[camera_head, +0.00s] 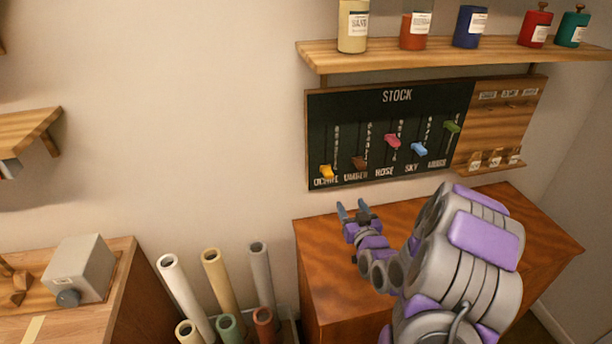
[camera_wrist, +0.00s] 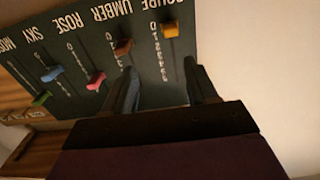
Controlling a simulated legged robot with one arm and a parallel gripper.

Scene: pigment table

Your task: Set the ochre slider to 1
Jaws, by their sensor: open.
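The ochre slider (camera_head: 328,171) is a yellow-orange knob at the bottom of the leftmost track on the black STOCK board (camera_head: 433,110), just above its label. In the wrist view, the ochre slider (camera_wrist: 170,30) sits close to its label, by the low end of a number scale; its exact mark is hard to read. My gripper (camera_head: 353,209) is open and empty, below the board and apart from it in the head view. In the wrist view, my gripper's fingers (camera_wrist: 162,76) stand apart, with the ochre slider beyond their tips.
Beside ochre are the brown umber slider (camera_head: 359,163), pink rose slider (camera_head: 392,141), blue sky slider (camera_head: 419,149) and green slider (camera_head: 452,127). A wooden shelf (camera_head: 440,54) with jars hangs above the board. A wooden cabinet (camera_head: 325,285) stands below. Rolled tubes stand at lower left.

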